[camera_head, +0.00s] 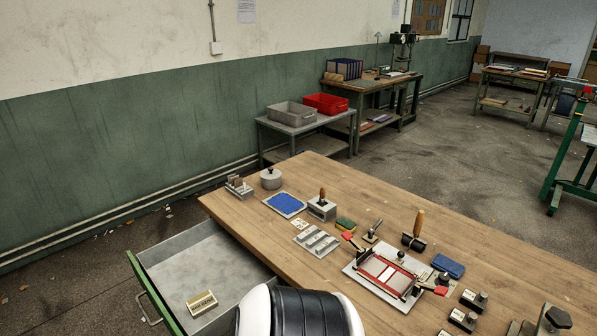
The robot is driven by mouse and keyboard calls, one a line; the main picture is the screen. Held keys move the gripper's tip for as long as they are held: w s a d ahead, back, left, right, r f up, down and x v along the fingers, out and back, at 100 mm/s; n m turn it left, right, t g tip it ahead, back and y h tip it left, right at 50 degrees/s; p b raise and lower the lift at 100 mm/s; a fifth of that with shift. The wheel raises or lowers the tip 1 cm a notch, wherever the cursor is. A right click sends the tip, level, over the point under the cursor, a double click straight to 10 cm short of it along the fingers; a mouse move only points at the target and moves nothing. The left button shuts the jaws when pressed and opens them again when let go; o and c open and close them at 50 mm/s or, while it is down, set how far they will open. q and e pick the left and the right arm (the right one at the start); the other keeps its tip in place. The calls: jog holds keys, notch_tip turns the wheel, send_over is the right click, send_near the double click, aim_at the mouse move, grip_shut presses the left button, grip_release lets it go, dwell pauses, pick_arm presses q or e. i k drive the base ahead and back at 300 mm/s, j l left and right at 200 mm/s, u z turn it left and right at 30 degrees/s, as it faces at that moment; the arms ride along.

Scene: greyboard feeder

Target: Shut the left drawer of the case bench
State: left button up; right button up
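The left drawer (215,262) of the case bench (345,208) stands pulled well out at the bench's left end. Its inside is grey. Its green front panel (153,290) faces lower left and carries a metal bar handle (146,308). A small tan block with lettering (201,303) lies on the drawer floor near the front. A white and black ribbed part of my own body covers the drawer's lower right corner. Neither of my grippers shows in this view.
Behind stands a side table with a grey bin (292,114) and a red bin (326,103). Floor left of the drawer is clear.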

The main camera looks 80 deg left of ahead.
aim_at(200, 259)
jog(key=l+u, duration=0.1)
jog(key=u, duration=3.7)
